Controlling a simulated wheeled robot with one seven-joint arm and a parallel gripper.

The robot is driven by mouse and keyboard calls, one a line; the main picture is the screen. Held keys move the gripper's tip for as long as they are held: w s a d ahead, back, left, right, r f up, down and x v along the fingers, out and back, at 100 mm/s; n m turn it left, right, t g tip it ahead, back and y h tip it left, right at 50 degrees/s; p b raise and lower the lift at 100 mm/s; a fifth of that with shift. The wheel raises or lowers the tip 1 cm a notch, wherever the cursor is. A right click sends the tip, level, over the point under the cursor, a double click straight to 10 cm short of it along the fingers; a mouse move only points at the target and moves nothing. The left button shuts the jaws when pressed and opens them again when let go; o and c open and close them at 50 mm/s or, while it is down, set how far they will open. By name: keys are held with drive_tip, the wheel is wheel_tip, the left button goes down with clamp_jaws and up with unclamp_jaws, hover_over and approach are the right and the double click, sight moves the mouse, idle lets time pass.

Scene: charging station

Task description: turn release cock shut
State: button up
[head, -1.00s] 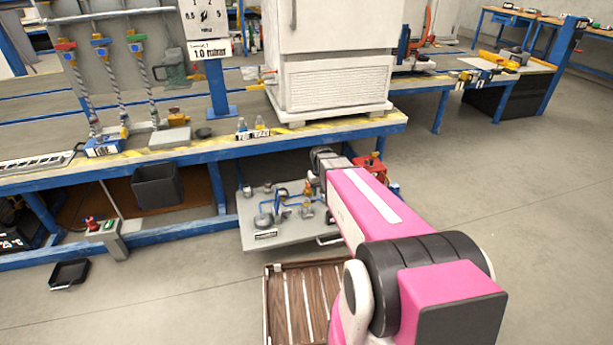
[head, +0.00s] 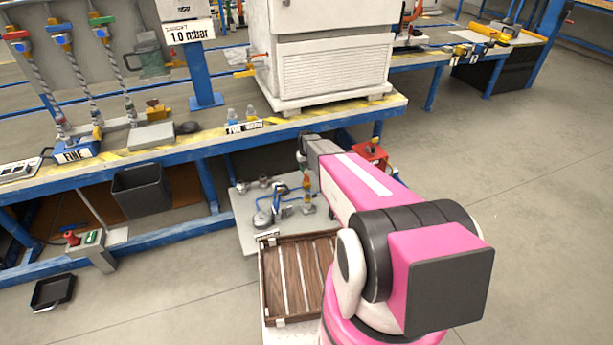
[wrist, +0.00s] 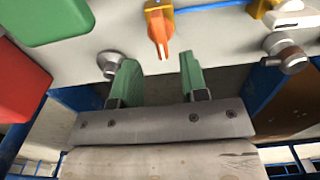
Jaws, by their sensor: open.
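In the wrist view an orange lever handle (wrist: 158,30), likely the release cock, sits on a pale grey panel (wrist: 215,35). It lies just beyond my gripper (wrist: 157,75), roughly in line with the gap between its fingers. My gripper is open, with two green fingertips apart and nothing between them. The fingertips look clear of the lever. In the head view the grey panel (head: 243,212) with fittings and blue tubing is low beside the bench. My arm hides its right part, and the fingertips cannot be made out there.
Metal fittings flank the lever at left (wrist: 110,65) and right (wrist: 285,52). A red block (wrist: 18,80) and a green block (wrist: 50,18) are close at left. The blue bench (head: 190,148) stands over the panel. A slatted wooden tray (head: 300,275) is in front of it; open floor lies right.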

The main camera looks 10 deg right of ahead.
sight(307, 179)
drive_tip(key=shift+f, duration=2.8)
drive_tip(key=c, duration=0.6)
